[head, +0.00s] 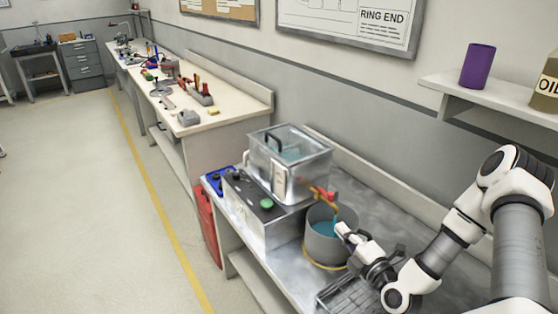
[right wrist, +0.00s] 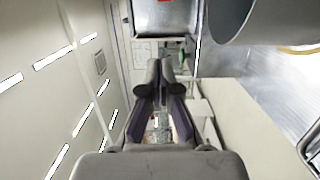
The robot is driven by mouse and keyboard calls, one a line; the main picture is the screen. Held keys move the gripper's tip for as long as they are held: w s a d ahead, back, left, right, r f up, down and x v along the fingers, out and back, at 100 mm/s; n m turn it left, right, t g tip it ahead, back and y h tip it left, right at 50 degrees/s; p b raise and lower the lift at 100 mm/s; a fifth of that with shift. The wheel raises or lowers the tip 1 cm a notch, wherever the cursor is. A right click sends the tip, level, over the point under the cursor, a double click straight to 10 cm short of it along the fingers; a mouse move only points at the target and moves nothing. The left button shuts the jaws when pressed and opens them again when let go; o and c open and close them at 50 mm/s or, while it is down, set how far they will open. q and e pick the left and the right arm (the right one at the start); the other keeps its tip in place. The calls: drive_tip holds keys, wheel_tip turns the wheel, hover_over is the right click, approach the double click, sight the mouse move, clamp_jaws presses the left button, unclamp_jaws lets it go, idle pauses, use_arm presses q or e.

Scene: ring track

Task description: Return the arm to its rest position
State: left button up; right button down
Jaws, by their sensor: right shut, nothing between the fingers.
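My right arm comes in from the right in the head view. Its gripper (head: 347,234) is low over the steel bench, beside the rim of a grey pot (head: 320,247) with blue-green liquid; I cannot tell whether it touches the pot. In the right wrist view the dark fingers of the gripper (right wrist: 160,75) are together with nothing between them. The pot's curved wall (right wrist: 240,20) shows at upper right there. My left gripper is not in view.
A clear-walled tank (head: 290,165) with a red-handled tap stands behind the pot, near a control box (head: 262,212) with a green button. A wire rack (head: 345,293) lies on the bench. A shelf (head: 490,100) with a purple cup (head: 478,66) is above. The floor (head: 80,200) is clear.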

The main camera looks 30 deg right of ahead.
drive_tip(key=a+f+n+g+y, duration=0.5)
drive_tip(key=a+f, duration=0.3)
drive_tip(key=a, duration=0.6)
drive_tip(key=s+a+f+m+g, duration=0.4)
drive_tip(key=s+a+f+g, duration=0.3)
drive_tip(key=f, duration=0.3)
drive_tip(key=s+d+f+m+g+h, duration=0.1)
drive_tip(key=s+f+m+g, duration=0.1)
drive_tip(key=s+m, duration=0.5)
drive_tip(key=s+d+f+m+g+h, duration=0.2)
drive_tip(key=s+m+g, duration=0.2)
drive_tip(key=s+m, duration=0.3)
drive_tip(key=m, duration=0.4)
drive_tip(key=shift+s+m, duration=0.25)
drive_tip(key=shift+m, duration=0.15)
drive_tip(key=shift+d+r, duration=0.1)
